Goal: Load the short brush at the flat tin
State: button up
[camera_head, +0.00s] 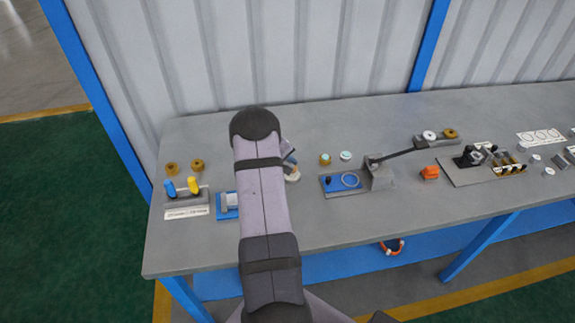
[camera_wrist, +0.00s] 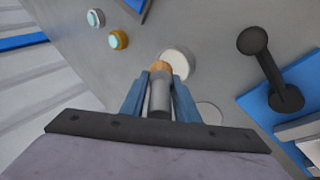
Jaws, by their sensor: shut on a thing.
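My gripper (camera_wrist: 159,85) is shut on the short brush (camera_wrist: 159,92), a grey cylinder with a tan tip, between its blue fingers. A round pale tin (camera_wrist: 179,62) lies just beyond the brush in the wrist view. The tan tip overlaps the tin's near left edge there; I cannot tell whether it touches. In the head view, part of my gripper (camera_head: 288,154) shows beside my arm, above the pale tin (camera_head: 293,177). My arm hides part of the tin there, and the brush cannot be made out.
A gold jar (camera_wrist: 118,39) and a white jar (camera_wrist: 96,18), both with teal tops, stand nearby. A black knobbed handle (camera_wrist: 262,60) rises at the wrist view's right. A rack (camera_head: 186,198) with blue and yellow handles stands at the bench's left. The bench's back strip is clear.

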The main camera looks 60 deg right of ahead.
jog(key=shift+f+b, duration=0.65)
jog(key=shift+b, duration=0.15)
dwell(0.7)
jog(key=shift+s+a+f+b, duration=0.25)
jog(key=shift+f+b, duration=0.1)
jog(key=shift+b, duration=0.7)
jog(key=shift+c, duration=0.2)
dwell(3.5)
dwell(0.7)
jog(key=shift+w+d+r+p, duration=0.1)
jog(key=shift+r+p, duration=0.2)
jog(key=shift+r, duration=0.25)
jog(key=shift+w+d+r+p, duration=0.1)
jog(key=shift+r+p, duration=0.2)
jog(key=shift+r, duration=0.2)
jog(key=shift+r+p, duration=1.3)
jog(key=shift+r, duration=1.4)
